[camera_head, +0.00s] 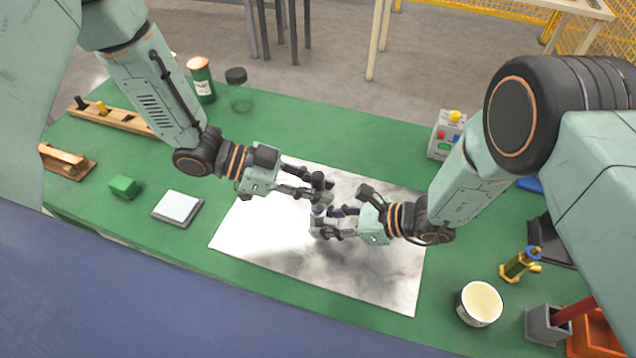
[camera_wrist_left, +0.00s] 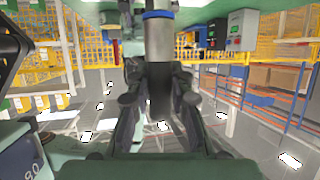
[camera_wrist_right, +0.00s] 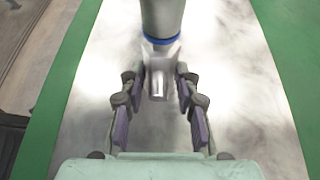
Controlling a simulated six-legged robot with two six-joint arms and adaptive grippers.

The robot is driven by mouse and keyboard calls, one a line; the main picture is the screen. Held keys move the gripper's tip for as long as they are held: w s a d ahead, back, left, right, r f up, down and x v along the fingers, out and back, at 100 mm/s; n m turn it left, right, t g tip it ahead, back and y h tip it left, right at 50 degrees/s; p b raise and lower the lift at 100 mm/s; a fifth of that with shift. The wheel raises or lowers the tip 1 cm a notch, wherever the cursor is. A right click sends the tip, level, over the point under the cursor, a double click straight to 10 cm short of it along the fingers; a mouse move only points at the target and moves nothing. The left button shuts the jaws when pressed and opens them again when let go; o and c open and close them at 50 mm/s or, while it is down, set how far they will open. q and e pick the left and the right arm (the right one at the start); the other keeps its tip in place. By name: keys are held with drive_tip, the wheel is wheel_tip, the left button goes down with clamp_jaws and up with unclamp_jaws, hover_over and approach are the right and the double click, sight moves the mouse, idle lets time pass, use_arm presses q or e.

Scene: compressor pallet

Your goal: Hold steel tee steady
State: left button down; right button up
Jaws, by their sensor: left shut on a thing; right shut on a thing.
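The steel tee (camera_wrist_right: 158,68) is a bright metal fitting with a short branch, just past a blue ring (camera_wrist_right: 161,40) in the right wrist view. My right gripper (camera_head: 328,223) is shut on it, with a finger on each side. A grey cylinder joins the tee at the blue ring; it also shows in the left wrist view (camera_wrist_left: 160,45). My left gripper (camera_head: 316,186) is shut on the dark end (camera_wrist_left: 160,95) of this cylinder, above the right gripper. The part stands about upright over the pale sheet (camera_head: 270,240). In the head view the fingers hide much of the tee.
On the green table (camera_head: 350,130) stand a white tub (camera_head: 480,303), a brass fitting (camera_head: 521,262), a button box (camera_head: 446,135), a small scale (camera_head: 178,207), a green block (camera_head: 124,186), a green can (camera_head: 201,80) and a wooden rack (camera_head: 125,118). The sheet's near part is clear.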

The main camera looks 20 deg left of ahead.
use_arm(q)
drive_tip(key=shift+f, duration=0.15)
drive_tip(key=c, duration=1.1)
unclamp_jaws()
drive_tip(key=shift+a, duration=0.1)
drive_tip(key=shift+v, duration=5.95)
use_arm(e)
drive_tip(key=o, duration=0.6)
drive_tip(key=shift+c, duration=0.2)
drive_tip(key=o, duration=0.4)
drive_tip(key=shift+c, duration=0.2)
